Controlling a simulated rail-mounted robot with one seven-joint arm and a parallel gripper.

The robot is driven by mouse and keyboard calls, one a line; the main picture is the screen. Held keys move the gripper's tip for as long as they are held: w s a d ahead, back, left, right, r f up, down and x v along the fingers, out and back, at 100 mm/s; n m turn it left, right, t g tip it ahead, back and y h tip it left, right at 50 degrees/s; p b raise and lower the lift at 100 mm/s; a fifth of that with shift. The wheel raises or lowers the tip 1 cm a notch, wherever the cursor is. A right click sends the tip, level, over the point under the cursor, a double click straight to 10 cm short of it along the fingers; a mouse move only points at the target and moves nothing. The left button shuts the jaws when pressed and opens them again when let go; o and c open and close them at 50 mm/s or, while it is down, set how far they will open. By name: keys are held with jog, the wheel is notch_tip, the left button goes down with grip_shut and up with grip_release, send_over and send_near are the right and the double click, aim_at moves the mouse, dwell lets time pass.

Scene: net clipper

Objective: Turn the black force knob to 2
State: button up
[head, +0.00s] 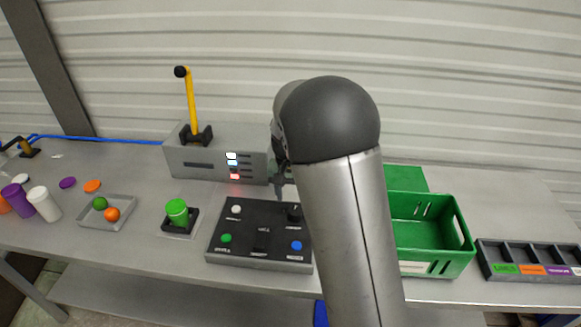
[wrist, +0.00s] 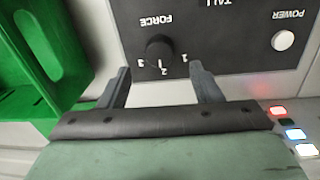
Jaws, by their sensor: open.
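The black force knob (wrist: 159,50) sits on the dark control panel (wrist: 225,50) in the wrist view, by the upside-down word FORCE. The marks 1, 2 and 3 lie along its near side, with 2 in the middle; I cannot make out where its pointer stands. My gripper (wrist: 160,70) is open and empty, with one finger on each side of the knob's near edge and visible gaps to it. In the head view the knob (head: 294,213) is at the panel's (head: 262,222) back right corner. My arm hides most of the gripper there.
A white POWER button (wrist: 283,40) is on the same panel; green and blue buttons (head: 296,245) are at its front. A grey box with a yellow lever (head: 191,100) stands behind. A green crate (head: 430,262) is close on the right.

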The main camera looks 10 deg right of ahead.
aim_at(290, 210)
notch_tip(290, 210, up, 12)
jog(key=shift+w+a+b, duration=0.15)
jog(key=shift+a+b, duration=0.2)
jog(key=shift+a, duration=0.05)
jog(key=s+f+n, duration=0.2)
jog(key=s+f, duration=0.1)
jog(key=s, duration=1.1)
jog(key=s+d+f+n, duration=0.1)
jog(key=s+f+n, duration=0.1)
jog(key=s, duration=1.3)
jog(key=shift+f+n+t+y, duration=0.4)
jog(key=shift+f, duration=0.2)
